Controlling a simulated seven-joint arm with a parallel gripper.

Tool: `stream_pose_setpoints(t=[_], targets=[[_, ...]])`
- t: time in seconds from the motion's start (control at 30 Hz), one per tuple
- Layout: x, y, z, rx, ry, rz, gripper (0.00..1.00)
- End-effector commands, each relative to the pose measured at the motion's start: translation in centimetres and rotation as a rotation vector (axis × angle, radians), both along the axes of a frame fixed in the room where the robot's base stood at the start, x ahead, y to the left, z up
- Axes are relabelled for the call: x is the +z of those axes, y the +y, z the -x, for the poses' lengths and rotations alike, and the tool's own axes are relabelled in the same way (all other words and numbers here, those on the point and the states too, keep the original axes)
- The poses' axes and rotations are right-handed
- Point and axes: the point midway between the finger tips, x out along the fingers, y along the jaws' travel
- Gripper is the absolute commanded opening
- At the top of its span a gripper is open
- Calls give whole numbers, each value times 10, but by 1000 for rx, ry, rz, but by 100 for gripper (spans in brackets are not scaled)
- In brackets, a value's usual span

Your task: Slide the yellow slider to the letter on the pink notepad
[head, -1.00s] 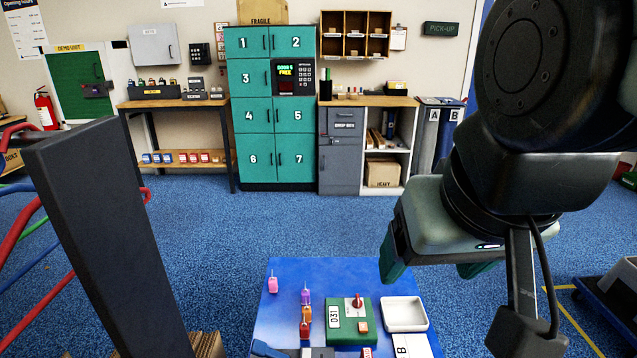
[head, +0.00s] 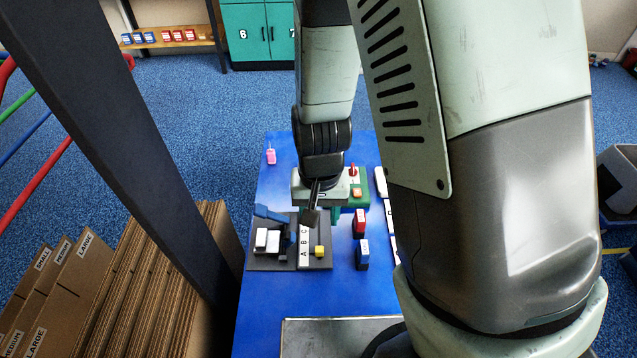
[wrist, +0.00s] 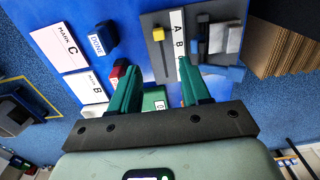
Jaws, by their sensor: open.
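The yellow slider (head: 319,251) is a small yellow block on a dark grey board (head: 290,263). It stands beside the A end of a white strip lettered A, B, C (head: 304,247), the end nearest my body. It also shows in the wrist view (wrist: 158,34), where A and B are readable. My gripper (head: 320,213) is over the table at the far side of the board, beyond the C end. In the wrist view its two teal fingers (wrist: 158,68) are spread with nothing between them.
On the blue table (head: 290,300), red (head: 360,222) and blue (head: 362,253) blocks stand right of the board. White blocks (head: 266,240) and a blue lever (head: 272,213) are on its left. A green box (head: 357,188) lies behind my gripper. Cartons (head: 80,270) stand left.

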Motion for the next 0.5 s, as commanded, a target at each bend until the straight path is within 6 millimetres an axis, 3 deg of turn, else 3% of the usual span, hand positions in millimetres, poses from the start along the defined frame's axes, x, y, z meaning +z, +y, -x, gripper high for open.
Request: stream_pose_setpoints(t=[0.27,0.5], targets=[[-29,0,2,-3,11,7,47],[-73,0,3,-3,12,6,47]])
